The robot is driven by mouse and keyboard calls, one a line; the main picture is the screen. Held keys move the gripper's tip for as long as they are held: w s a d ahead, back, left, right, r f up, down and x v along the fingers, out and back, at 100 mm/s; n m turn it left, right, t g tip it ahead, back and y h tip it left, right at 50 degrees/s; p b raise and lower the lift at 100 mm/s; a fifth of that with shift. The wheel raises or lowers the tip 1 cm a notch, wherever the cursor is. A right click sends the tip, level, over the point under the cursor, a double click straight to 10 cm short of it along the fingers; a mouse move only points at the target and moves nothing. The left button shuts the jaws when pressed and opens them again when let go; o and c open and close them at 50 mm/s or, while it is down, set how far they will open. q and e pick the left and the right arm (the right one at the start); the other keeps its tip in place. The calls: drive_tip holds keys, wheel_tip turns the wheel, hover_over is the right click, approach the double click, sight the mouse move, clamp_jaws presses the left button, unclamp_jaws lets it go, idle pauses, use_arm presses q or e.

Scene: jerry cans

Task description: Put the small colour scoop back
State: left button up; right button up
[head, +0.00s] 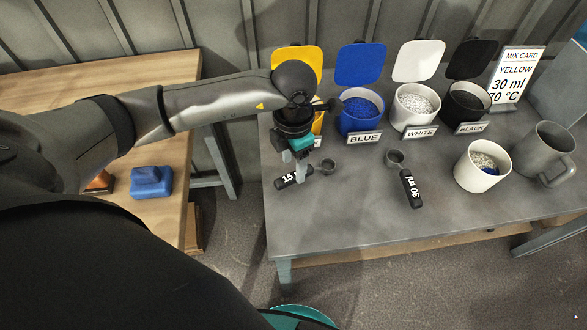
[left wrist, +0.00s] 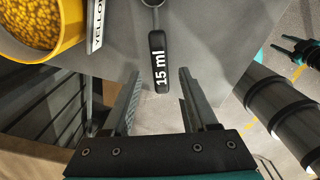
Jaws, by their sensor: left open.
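The small black scoop marked 15 ml lies on the grey table near its left front edge, its handle (head: 287,181) toward the edge and its bowl (head: 328,166) to the right. My left gripper (head: 300,172) is over the handle, pointing down, open and empty. In the left wrist view the handle (left wrist: 160,62) shows ahead of and between the open fingers (left wrist: 160,82). A dark part with teal at the right edge of that view looks like my right gripper (left wrist: 300,50); its fingers are too small to read.
A larger 30 ml scoop (head: 411,188) lies to the right. Behind are the yellow tub (left wrist: 45,45), blue tub (head: 358,125), white tub (head: 402,118) and black tub (head: 455,110), lids open. A white cup (head: 478,182) with granules and a grey jug (head: 540,150) stand right.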

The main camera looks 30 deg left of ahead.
use_arm(q)
wheel_tip(320, 180, up, 8)
drive_tip(key=shift+f+p, duration=0.25)
drive_tip(key=shift+p, duration=0.2)
